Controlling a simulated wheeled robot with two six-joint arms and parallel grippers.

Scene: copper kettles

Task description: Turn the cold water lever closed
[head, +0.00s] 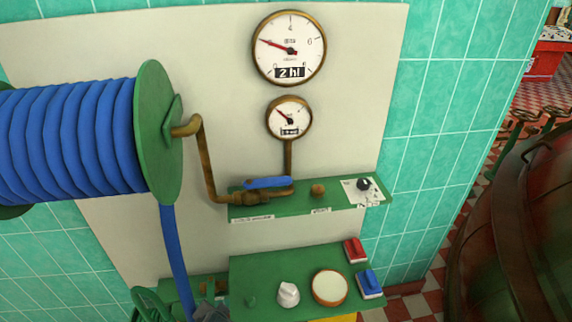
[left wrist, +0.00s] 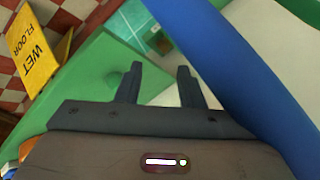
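The cold water lever (head: 268,183) is a blue handle on a brass valve (head: 250,197) above the green shelf in the head view. It lies nearly level, along the shelf and the short pipe. My left gripper (left wrist: 160,85) is open and empty in the left wrist view, with its two dark fingers apart. A dark part of it shows at the bottom edge of the head view (head: 212,312), well below the lever and beside the blue hose. The lever cannot be made out in the left wrist view. My right gripper is in neither view.
A green reel (head: 158,130) of blue hose stands at left; its hose (head: 175,250) hangs down near my left gripper. Two gauges (head: 289,48) are above. A lower green panel (head: 245,270) carries knobs and switches. A yellow wet-floor sign (left wrist: 38,50) shows in the left wrist view.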

